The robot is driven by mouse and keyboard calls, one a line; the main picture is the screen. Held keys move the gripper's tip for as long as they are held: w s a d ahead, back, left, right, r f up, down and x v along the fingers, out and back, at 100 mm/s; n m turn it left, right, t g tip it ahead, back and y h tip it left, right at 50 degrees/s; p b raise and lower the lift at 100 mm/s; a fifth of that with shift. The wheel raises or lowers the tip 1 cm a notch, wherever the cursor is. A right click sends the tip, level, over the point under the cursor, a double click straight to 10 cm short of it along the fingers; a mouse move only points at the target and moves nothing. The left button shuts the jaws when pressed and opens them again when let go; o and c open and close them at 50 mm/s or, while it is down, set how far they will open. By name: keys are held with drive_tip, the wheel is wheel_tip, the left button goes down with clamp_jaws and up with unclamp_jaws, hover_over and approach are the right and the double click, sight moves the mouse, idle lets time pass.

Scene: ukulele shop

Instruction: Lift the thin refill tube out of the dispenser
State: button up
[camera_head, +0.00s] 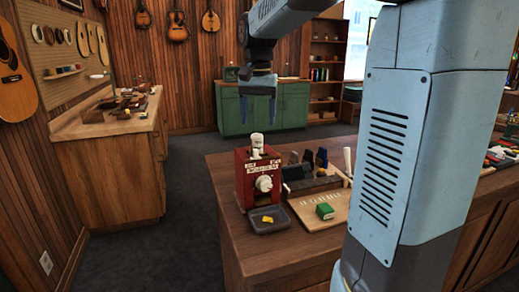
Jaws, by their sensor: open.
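The dispenser (246,200) is a red box with white lettering and a round white knob on its front. It stands near the left corner of the wooden workbench. A short white tube (257,142) stands upright out of its top, with a white piece around its lower end; whether this is the thin refill tube, I cannot tell at this size. My gripper (258,117) points down with its two dark blue fingers apart and empty. In the picture it is just above the white tube, not visibly touching it. Its distance in depth is unclear.
A dark tray (266,226) with a yellow piece sits before the dispenser. A dark rack (312,186) with tools stands right of the dispenser. My arm covers the bench's middle.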

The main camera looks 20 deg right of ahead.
sight(257, 135)
drive_tip(key=shift+w+f, duration=0.15)
drive_tip(key=shift+f, duration=1.75)
drive_tip(key=shift+w+f, duration=0.15)
drive_tip(key=shift+f, duration=1.75)
drive_tip(key=c, duration=1.1)
drive_tip(key=shift+r, duration=0.1)
drive_tip(key=shift+c, duration=0.2)
